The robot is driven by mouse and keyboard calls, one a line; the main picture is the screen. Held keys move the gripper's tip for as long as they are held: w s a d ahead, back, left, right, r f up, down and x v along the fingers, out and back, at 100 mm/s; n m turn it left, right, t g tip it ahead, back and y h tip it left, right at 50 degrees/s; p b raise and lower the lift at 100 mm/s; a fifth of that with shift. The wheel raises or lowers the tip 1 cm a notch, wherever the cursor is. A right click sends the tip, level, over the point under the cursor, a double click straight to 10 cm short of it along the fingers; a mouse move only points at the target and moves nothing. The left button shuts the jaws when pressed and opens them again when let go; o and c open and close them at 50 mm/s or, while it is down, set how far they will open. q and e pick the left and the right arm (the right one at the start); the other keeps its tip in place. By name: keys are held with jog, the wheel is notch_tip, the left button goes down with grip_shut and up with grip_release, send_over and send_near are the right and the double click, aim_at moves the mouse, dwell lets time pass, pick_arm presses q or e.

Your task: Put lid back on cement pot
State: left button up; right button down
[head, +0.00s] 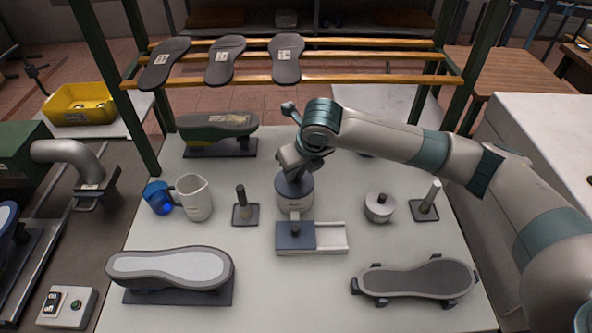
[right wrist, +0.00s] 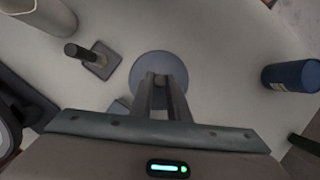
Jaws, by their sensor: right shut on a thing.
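My right gripper (head: 296,174) reaches down over the cement pot (head: 295,204), a short grey metal cylinder in the middle of the table. The gripper is shut on the blue-grey round lid (head: 287,188), seemingly by a knob that the fingers hide. The lid lies level over the pot's mouth with no clear gap in the head view; I cannot tell whether it rests on the rim. In the right wrist view, the lid (right wrist: 150,66) is a disc under the closed fingertips (right wrist: 160,80) and covers most of the pot. My left gripper is not in view.
A sliding tray (head: 330,237) sits just in front of the pot. A dark-handled tool on a plate (head: 243,212), a cream jug (head: 195,198) and a blue mug (head: 157,196) stand left. A small metal pot (head: 379,208) stands right. A blue can (right wrist: 290,76) shows in the wrist view.

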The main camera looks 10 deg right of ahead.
dwell(0.4)
dwell(0.3)
jog(key=c, duration=1.1)
grip_release()
jog(key=shift+r+p, duration=0.1)
jog(key=shift+p, duration=0.25)
jog(key=shift+r+p, duration=3.4)
jog(key=shift+p, duration=0.1)
grip_shut()
